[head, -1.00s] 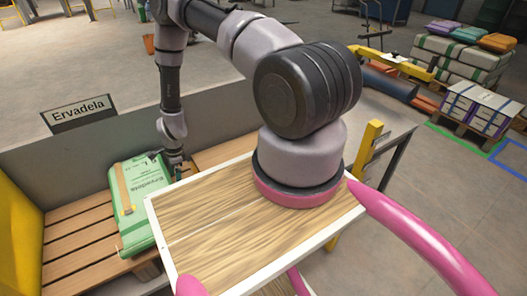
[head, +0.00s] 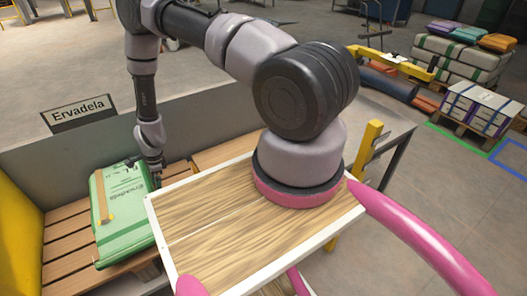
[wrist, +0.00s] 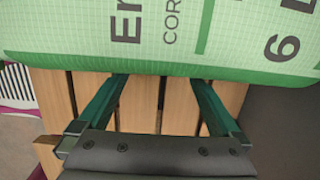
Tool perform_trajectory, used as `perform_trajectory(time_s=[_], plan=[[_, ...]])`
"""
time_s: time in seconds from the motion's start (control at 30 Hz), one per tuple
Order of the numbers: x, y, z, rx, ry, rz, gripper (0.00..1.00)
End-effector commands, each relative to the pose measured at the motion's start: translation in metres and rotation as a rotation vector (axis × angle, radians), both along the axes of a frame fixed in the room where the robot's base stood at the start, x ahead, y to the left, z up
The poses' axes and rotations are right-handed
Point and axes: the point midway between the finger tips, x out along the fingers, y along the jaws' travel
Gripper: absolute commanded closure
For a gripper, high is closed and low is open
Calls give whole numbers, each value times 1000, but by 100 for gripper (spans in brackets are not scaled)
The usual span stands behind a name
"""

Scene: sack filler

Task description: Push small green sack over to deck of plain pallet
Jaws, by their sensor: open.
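The green sack (head: 128,222) lies flat on wooden slats beside the front wooden board, tilted slightly in the head view. It has a tan strip and dark print. A slatted wooden deck (head: 62,240) shows to its left and under it; I cannot tell whether this is the plain pallet. My gripper (wrist: 160,80) is open, with two green fingers spread and their tips at the near edge of the sack (wrist: 170,62), seemingly touching it. Nothing is between the fingers but slats below. In the head view, my gripper is at the sack's right side, partly hidden.
More slats (head: 215,150) lie to the right, behind the wooden board (head: 215,230). A grey wall (head: 80,150) with an Ervadela sign (head: 80,113) stands behind, and a yellow panel (head: 15,235) at left. Stacked sacks (head: 455,60) stand far right. Bare slats are free left of the sack.

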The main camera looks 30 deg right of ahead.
Motion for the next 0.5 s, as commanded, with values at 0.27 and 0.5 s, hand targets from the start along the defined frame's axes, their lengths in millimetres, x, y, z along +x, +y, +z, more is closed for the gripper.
perform_trajectory(time_s=[0.27, 0.5], plan=[[0, 20, 0, 0, -2, 6, 0], [0, 46, 0, 0, -1, 5, 0]])
